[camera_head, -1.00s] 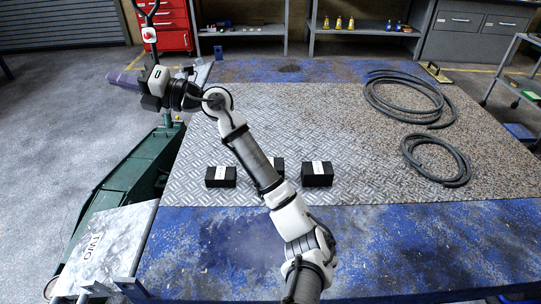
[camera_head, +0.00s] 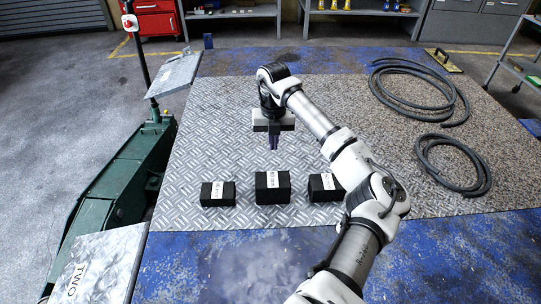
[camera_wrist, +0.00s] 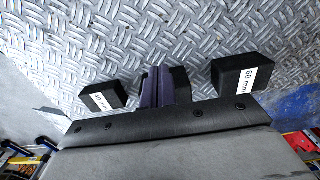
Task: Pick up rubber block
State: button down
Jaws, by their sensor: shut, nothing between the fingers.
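Three black rubber blocks with white labels stand in a row on the metal tread plate: a left block (camera_head: 210,198), a middle block (camera_head: 265,193) and a right block (camera_head: 318,190), partly hidden by my arm. My gripper (camera_head: 273,146) points down above the plate, just beyond the middle block in the head view. Its purple fingers (camera_wrist: 157,87) are shut and empty. A dark shape directly beside the fingers is mostly hidden.
Two coils of black hose (camera_head: 427,165) lie on the right of the table. A green trolley jack (camera_head: 112,183) stands left of it, with a plate marked TWO (camera_head: 105,262) at front left. The tread plate (camera_head: 215,120) around the blocks is otherwise clear.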

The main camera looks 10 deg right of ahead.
aim_at(274, 175)
jog(key=f, duration=0.3)
jog(key=f+p, duration=0.1)
jog(key=f, duration=0.2)
jog(key=f+p, duration=0.1)
jog(key=f, duration=0.2)
jog(key=shift+s+a+f, duration=0.1)
jog(key=shift+s+f, duration=0.15)
jog(key=shift+f, duration=0.05)
jog(key=s, duration=0.1)
jog(key=s+p, duration=0.2)
jog(key=shift+a+r, duration=0.2)
jog(key=shift+a, duration=0.05)
jog(key=shift+s+a+f, duration=0.1)
jog(key=shift+s, duration=0.3)
jog(key=shift+f, duration=0.1)
